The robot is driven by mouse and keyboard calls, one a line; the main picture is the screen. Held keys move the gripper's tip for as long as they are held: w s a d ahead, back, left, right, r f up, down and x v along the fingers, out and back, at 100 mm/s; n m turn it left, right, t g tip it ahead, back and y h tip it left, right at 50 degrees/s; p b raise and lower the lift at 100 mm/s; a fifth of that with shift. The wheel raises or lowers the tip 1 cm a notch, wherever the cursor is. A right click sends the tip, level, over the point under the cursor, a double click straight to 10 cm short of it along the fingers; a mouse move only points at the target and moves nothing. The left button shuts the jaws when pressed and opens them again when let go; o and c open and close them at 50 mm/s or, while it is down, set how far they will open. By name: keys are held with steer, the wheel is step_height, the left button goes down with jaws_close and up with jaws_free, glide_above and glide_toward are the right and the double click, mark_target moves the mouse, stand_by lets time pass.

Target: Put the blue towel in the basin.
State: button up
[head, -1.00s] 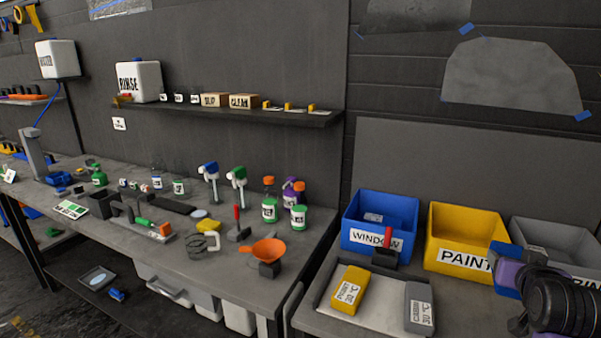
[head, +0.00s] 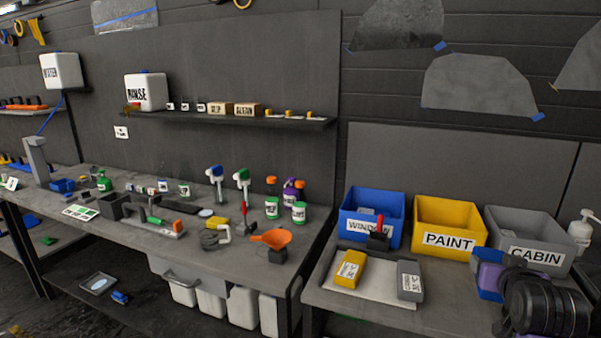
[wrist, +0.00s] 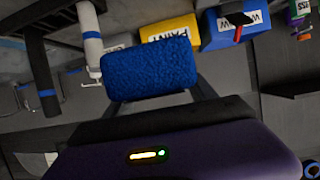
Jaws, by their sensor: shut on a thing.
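The blue towel (wrist: 150,66), a thick fuzzy block, is held between the fingers of my gripper (wrist: 158,88) in the wrist view. The fingertips are mostly hidden behind it. In the head view, a blue edge that seems to be the towel (head: 487,289) shows beside the purple part of my arm, at the lower right in front of the grey CABIN bin. I cannot pick out a basin for certain in either view.
Blue WINDOW (head: 366,247), yellow PAINT (head: 448,261) and grey CABIN (head: 536,257) bins line the back of the right bench. Yellow (head: 350,269) and grey (head: 410,281) blocks lie on a pale mat before them. A white pump bottle (head: 581,232) stands far right. The left bench is crowded.

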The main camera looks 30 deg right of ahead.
mark_target(480, 251)
steer(key=shift+w+d+r, duration=0.5)
steer(key=shift+w+r, duration=0.05)
steer(key=shift+r, duration=0.25)
steer(key=shift+w+a+f+n+t, duration=0.15)
steer(key=shift+w+a, duration=0.1)
steer(key=shift+w, duration=0.25)
steer(key=shift+w+a+f+n+t, duration=0.1)
steer(key=shift+w+a+n+t, duration=0.1)
steer(key=shift+w, duration=0.3)
steer(key=w+a+f+n+t+y, duration=0.1)
steer(key=w+a+f+n+y, duration=0.1)
steer(key=w+a+f, duration=0.35)
steer(key=w+a+f+n+t+y, duration=0.25)
steer(key=a+f, duration=0.45)
steer(key=a, duration=0.4)
steer(key=s+a+f+n+y, duration=0.2)
steer(key=s+a+f+y, duration=0.1)
steer(key=a+f, duration=0.6)
steer(key=s+a+f+n+t+y, duration=0.1)
steer(key=s+a+f+n+y, duration=0.2)
steer(key=a+f, duration=0.6)
steer(key=s+a, duration=0.1)
steer(key=a, duration=0.7)
steer(key=shift+s+a+f, duration=0.15)
steer(key=shift+a+f, duration=0.25)
